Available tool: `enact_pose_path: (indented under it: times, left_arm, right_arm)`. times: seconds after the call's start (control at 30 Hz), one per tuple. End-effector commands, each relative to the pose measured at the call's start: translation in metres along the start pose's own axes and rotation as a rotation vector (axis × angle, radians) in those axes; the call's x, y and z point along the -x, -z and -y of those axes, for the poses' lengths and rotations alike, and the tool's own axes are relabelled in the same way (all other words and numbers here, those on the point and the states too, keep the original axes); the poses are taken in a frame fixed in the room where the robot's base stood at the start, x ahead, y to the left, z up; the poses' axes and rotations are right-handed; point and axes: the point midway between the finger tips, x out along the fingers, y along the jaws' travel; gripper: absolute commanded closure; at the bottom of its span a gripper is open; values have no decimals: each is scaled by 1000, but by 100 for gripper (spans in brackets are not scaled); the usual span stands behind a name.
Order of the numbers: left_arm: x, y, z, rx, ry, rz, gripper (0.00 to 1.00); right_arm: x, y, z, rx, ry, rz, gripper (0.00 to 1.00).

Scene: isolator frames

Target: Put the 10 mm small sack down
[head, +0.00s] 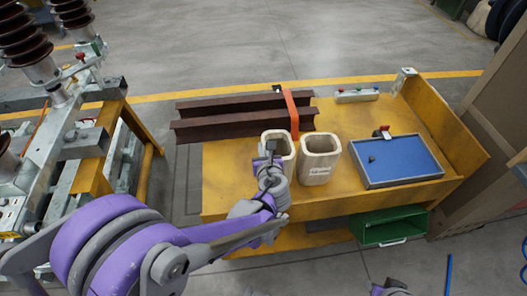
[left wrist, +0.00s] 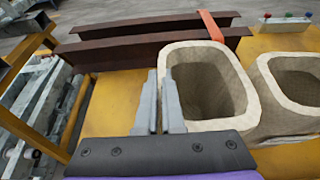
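Two beige open-topped sacks stand side by side on a yellow bench: a left sack (head: 288,150) and a right sack (head: 319,158). The right sack has a small label too small to read, so I cannot tell which is the 10 mm one. My left gripper (head: 268,152) is at the left wall of the left sack. In the left wrist view, its two grey fingers (left wrist: 160,98) are close together across the left rim of that sack (left wrist: 212,124), apparently pinching the wall. The right sack (left wrist: 298,82) is beside it.
Dark red steel beams (head: 225,122) with an orange strap (head: 291,112) lie behind the sacks. A blue-topped tray (head: 405,160) is to the right on the yellow bench (head: 228,178). A green drawer (head: 388,228) is below. Metal equipment with insulators (head: 70,140) stands left.

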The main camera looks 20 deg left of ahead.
Motion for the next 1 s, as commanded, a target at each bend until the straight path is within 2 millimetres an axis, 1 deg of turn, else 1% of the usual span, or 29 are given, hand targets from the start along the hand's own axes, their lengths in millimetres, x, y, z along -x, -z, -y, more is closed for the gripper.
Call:
enact_pose_path:
  times: [0.03, 0.07, 0.27, 0.43, 0.47, 0.5, 0.6, 0.9, 0.97, 1.0]
  left_arm:
    - [-3, 8, 0, 0, 0, 0, 100]
    - [-4, 9, 0, 0, 0, 0, 100]
    - [-4, 9, 0, 0, 0, 0, 100]
    - [-5, 13, 0, 0, 0, 0, 100]
    - [-5, 12, 0, 0, 0, 0, 90]
    - [-5, 12, 0, 0, 0, 0, 83]
    - [-5, 12, 0, 0, 0, 0, 65]
    - [-4, 10, 0, 0, 0, 0, 65]
    - [-3, 7, 0, 0, 0, 1, 65]
    - [1, 7, 0, -1, 2, 0, 65]
  right_arm:
    - [-4, -2, 0, 0, 0, 1, 73]
    - [-4, -2, 0, 0, 0, 1, 73]
    - [-3, -1, 0, 0, 0, 1, 73]
    - [-7, -3, 0, 0, 0, 3, 73]
    - [-6, -3, 0, 0, 0, 2, 73]
    - [-6, -3, 0, 0, 0, 2, 73]
    - [-6, -2, 0, 0, 0, 2, 73]
    - [-4, -2, 0, 0, 0, 2, 73]
    - [-2, -1, 0, 0, 0, 1, 73]
    - [-1, -1, 0, 0, 0, 0, 73]
